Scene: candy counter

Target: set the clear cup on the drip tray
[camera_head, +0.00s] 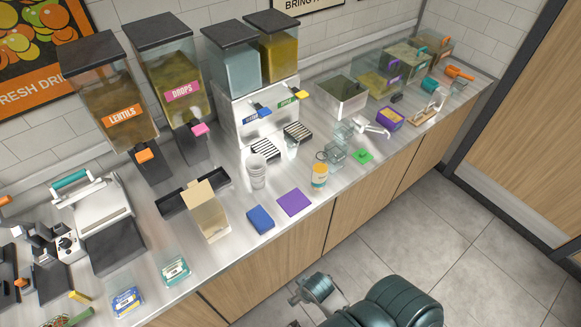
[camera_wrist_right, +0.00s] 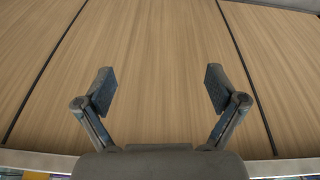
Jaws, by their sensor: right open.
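A clear, whitish cup (camera_head: 258,175) stands upright on the counter in the head view, just in front of a striped drip tray (camera_head: 265,149). A second striped drip tray (camera_head: 298,133) lies to its right, both below the white dispenser. The cup looks apart from the trays, though its far side is hard to judge. My right gripper (camera_wrist_right: 160,84) is open and empty in the right wrist view, facing the wooden cabinet fronts. In the head view it is at the lower middle (camera_head: 308,289), off the counter's front edge and well away from the cup. My left gripper is not in view.
An orange-labelled jar (camera_head: 319,176), several clear containers (camera_head: 336,154), a purple mat (camera_head: 294,202), a blue block (camera_head: 260,219) and a tan carton (camera_head: 207,212) surround the cup. Tall lentil (camera_head: 116,105) and drops bins stand behind.

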